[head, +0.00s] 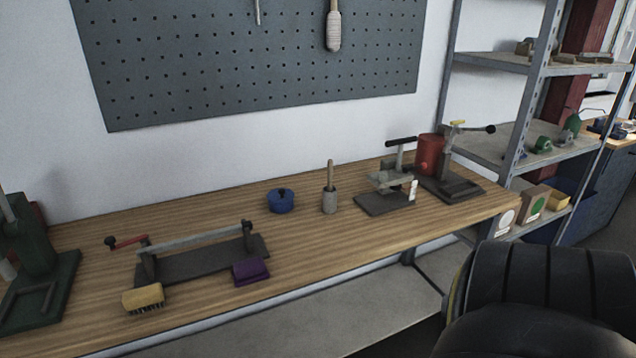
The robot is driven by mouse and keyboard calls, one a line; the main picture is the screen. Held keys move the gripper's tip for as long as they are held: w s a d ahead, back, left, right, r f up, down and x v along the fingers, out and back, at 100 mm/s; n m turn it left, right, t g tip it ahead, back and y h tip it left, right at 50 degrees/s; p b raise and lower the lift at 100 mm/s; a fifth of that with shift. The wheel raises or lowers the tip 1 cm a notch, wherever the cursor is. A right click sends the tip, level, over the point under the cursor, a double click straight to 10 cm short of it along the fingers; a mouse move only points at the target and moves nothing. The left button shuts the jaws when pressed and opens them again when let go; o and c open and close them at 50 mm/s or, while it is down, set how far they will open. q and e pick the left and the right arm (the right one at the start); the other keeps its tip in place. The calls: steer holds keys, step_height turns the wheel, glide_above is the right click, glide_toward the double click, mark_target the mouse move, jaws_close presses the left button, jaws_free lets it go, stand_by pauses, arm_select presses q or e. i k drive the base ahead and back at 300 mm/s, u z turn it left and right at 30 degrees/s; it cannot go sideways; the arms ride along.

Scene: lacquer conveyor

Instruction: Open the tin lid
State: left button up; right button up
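A small round blue container (281,201) with a dark knob on top stands upright near the middle of the wooden workbench. It looks like a tin with its lid on, though the seam is too small to make out. A red cylindrical can (430,154) stands at the bench's right end, partly hidden behind a press-like tool. Neither of my grippers is in view.
On the workbench (330,240) are a dark crank device (195,262), a yellow brush (143,299), a purple block (250,271), a grey pot with a wooden handle (329,198) and a small press (385,203). Metal shelves (515,150) stand right. Bare wood surrounds the blue container.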

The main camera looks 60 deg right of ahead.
mark_target(280, 196)
steer(key=k, duration=0.25)
steer(key=z, duration=0.95)
